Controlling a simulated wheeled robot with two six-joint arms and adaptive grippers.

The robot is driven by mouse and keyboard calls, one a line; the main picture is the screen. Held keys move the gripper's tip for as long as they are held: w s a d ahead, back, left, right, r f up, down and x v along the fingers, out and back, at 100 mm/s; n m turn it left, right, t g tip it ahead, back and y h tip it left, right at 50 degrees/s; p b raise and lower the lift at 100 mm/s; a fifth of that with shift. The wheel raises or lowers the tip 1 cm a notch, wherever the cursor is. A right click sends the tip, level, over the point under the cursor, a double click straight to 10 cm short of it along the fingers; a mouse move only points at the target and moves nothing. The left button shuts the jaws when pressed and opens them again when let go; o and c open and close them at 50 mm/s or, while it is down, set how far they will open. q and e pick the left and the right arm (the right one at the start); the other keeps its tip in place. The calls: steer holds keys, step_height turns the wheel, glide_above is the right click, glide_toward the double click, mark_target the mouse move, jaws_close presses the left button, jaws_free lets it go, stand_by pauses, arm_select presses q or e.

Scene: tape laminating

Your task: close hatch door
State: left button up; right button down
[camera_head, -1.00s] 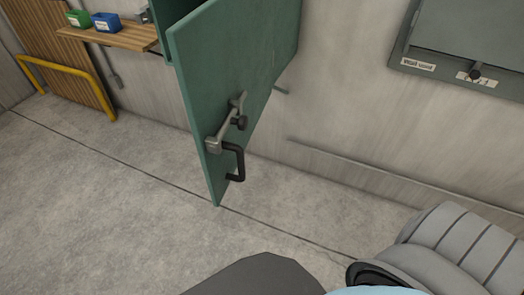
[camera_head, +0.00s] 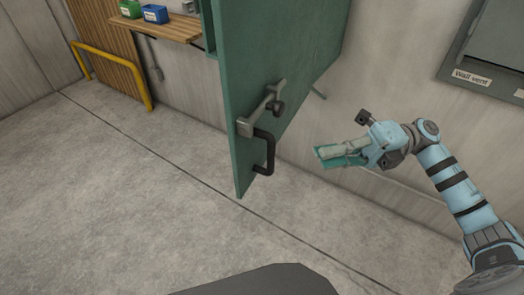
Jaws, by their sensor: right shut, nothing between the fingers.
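The green hatch door (camera_head: 285,60) stands swung open, its free edge toward me. It carries a grey latch lever (camera_head: 262,110) with a dark knob and, below it, a black pull handle (camera_head: 268,153). My right gripper (camera_head: 320,158) is to the right of the door and the handle, apart from both in the picture. Its fingers are shut and empty and point left toward the handle. My left gripper is not in view.
A wooden shelf (camera_head: 160,28) with a green bin (camera_head: 130,9) and a blue bin (camera_head: 155,14) is at the upper left. A yellow rail (camera_head: 112,80) stands below it. A wall vent (camera_head: 490,45) is at the upper right. The floor (camera_head: 130,210) at left is clear.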

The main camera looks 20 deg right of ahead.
steer(key=w+a+r+p, duration=0.2)
steer(key=a, duration=0.9)
steer(key=shift+w+a, duration=0.35)
steer(key=shift+w, duration=0.05)
